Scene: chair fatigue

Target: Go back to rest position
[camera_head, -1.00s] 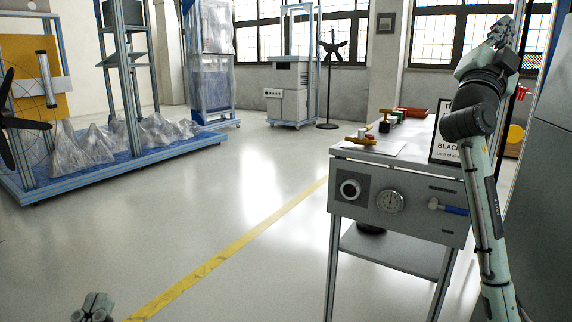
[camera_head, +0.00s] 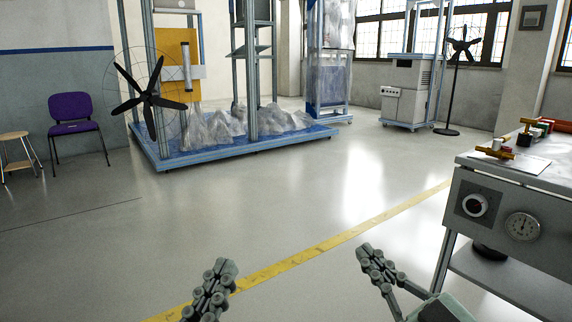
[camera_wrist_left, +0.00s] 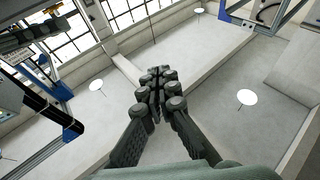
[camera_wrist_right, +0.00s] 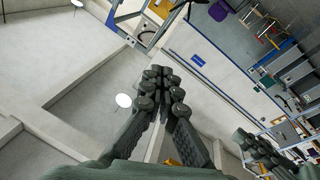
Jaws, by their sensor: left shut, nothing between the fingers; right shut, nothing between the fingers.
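My left gripper (camera_head: 222,272) rises from the bottom edge of the head view, left of centre. Its fingers are together and hold nothing, as the left wrist view also shows (camera_wrist_left: 157,75). My right gripper (camera_head: 370,252) is at the lower middle of the head view, right of the left one and apart from it. Its fingers are also together and empty in the right wrist view (camera_wrist_right: 160,73). Both grippers show over open floor, and neither appears to touch anything.
A grey workbench (camera_head: 493,251) with a dial and gauge stands at the right, near my right arm. A blue platform (camera_head: 205,158) with a black fan (camera_head: 150,98), a purple chair (camera_head: 72,127) and a wooden stool (camera_head: 14,136) stand farther off. The middle floor is clear.

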